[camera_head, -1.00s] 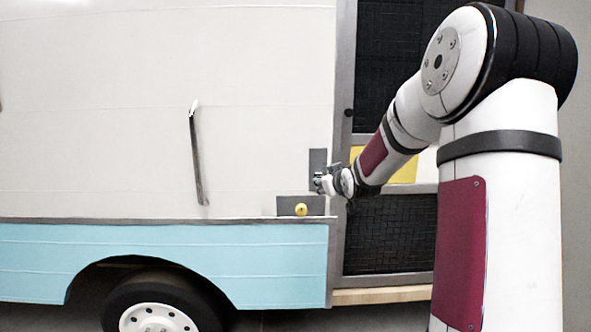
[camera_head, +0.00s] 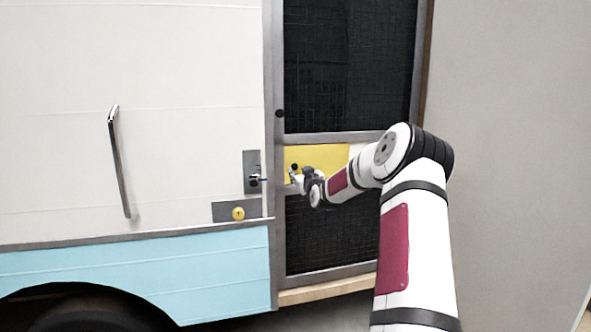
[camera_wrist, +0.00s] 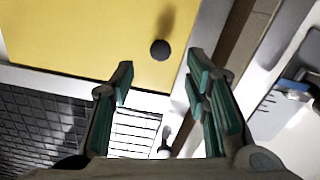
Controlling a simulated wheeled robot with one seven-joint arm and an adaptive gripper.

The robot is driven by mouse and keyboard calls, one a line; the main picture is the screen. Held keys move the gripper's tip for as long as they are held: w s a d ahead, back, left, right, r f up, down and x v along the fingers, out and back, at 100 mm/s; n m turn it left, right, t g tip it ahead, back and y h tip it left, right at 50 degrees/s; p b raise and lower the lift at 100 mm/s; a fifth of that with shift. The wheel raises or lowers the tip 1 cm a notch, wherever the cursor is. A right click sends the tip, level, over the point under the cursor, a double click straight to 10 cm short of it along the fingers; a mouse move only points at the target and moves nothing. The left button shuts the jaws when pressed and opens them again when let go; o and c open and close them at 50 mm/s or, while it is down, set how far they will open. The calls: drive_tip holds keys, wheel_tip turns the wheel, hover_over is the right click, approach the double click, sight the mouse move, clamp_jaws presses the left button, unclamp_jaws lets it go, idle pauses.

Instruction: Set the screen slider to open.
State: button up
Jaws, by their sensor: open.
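The screen slider is a yellow panel (camera_head: 325,158) set across the middle of the screen door, between an upper and a lower dark mesh. A small dark round knob (camera_head: 294,167) sits near its left end. The knob also shows in the wrist view (camera_wrist: 160,50), on the yellow panel (camera_wrist: 80,32). My gripper (camera_head: 295,178) is in front of the panel's left end, close to the knob. In the wrist view my gripper (camera_wrist: 160,72) is open and empty, and the knob appears just beyond and between the fingertips, apparently not touching. My arm covers part of the panel's lower right.
Left of the door is a grey latch plate (camera_head: 251,172) with a small handle, and a plate with a yellow round lock (camera_head: 238,213). A long grab handle (camera_head: 119,160) is on the white wall. Lower mesh (camera_head: 325,235) lies below my gripper. A plain wall stands at right.

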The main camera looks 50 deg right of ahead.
sight(295, 167)
drive_tip(key=shift+x, duration=3.2)
drive_tip(key=shift+c, duration=0.4)
clamp_jaws()
